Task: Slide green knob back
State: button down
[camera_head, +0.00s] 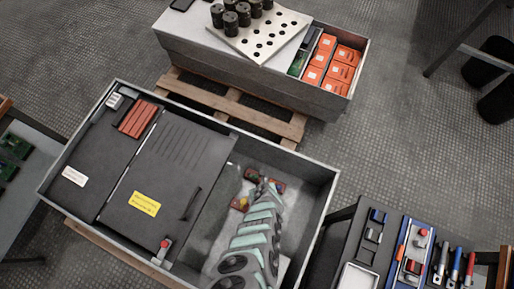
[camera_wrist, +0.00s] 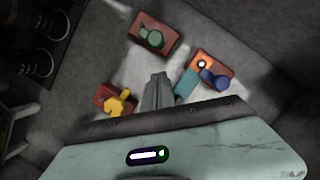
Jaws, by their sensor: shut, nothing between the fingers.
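The green knob (camera_wrist: 152,38) sits on a dark red block at the top of the wrist view. A second red block with orange and blue parts (camera_wrist: 208,76) is to the right. A third red block carries a yellow knob (camera_wrist: 118,103) at the lower left. My gripper (camera_wrist: 157,78) is shut and empty, between the blocks, below the green knob in the picture and apart from it. In the head view, my gripper (camera_head: 264,183) is down in the open bay among the red blocks. My arm partly hides them there, and I cannot pick out the green knob.
The bay lies inside a large grey cabinet (camera_head: 327,182) with raised walls. A grey panel with a yellow label (camera_head: 146,204) covers its left part. A second box with orange packs (camera_head: 341,62) stands behind on a pallet. A tool table (camera_head: 377,215) is at the right.

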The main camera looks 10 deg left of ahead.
jog(key=p+v, duration=0.9)
jog(key=v, duration=0.1)
jog(key=shift+s, duration=0.1)
dwell(0.4)
